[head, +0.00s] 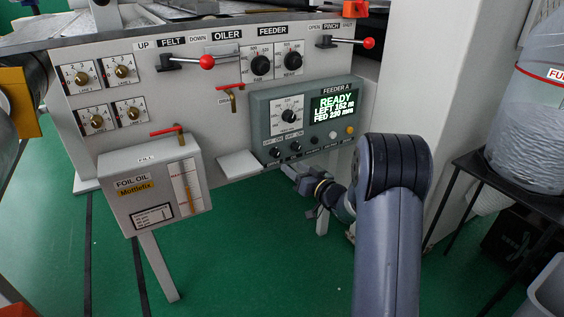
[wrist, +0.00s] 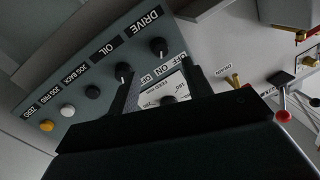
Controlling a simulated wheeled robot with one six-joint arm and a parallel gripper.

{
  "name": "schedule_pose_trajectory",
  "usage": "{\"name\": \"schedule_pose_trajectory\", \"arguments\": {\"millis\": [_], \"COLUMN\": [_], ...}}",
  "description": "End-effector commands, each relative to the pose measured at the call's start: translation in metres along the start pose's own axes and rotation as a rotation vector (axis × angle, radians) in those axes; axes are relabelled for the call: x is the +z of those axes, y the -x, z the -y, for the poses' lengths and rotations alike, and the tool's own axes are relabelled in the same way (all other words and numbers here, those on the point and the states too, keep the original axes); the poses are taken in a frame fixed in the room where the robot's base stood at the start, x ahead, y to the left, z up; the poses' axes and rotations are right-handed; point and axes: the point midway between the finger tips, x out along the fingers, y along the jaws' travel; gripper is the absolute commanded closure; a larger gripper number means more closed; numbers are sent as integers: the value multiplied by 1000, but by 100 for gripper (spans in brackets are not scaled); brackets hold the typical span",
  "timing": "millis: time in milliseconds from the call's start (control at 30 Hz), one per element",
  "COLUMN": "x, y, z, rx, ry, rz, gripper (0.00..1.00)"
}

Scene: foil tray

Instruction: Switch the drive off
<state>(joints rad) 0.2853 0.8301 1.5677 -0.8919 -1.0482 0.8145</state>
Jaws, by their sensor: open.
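The drive switch is a small black knob (wrist: 158,46) below the DRIVE label in the wrist view. In the head view it is the leftmost knob (head: 275,152) on the lower row of the grey-green FEEDER A box (head: 258,112). OFF and ON are marked beside it; I cannot tell which its pointer faces. My gripper (head: 290,172) is just below the box's lower edge in the head view.
The similar OIL knob (wrist: 123,70) is beside the drive knob. Black, white and yellow buttons (wrist: 46,126) follow along the row. The screen (head: 334,105) reads READY. A pale shelf (head: 238,163) juts out left of my gripper. The foil oil tank (head: 150,185) is farther left.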

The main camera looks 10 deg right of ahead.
Motion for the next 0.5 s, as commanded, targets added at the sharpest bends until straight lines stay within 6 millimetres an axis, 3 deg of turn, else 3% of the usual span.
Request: {"name": "schedule_pose_trajectory", "arguments": {"millis": [200,500], "x": [3,1], "y": [-43,-73], "z": [0,0], "rx": [-2,1], "ry": [2,1], "rz": [0,0], "gripper": [53,53]}}
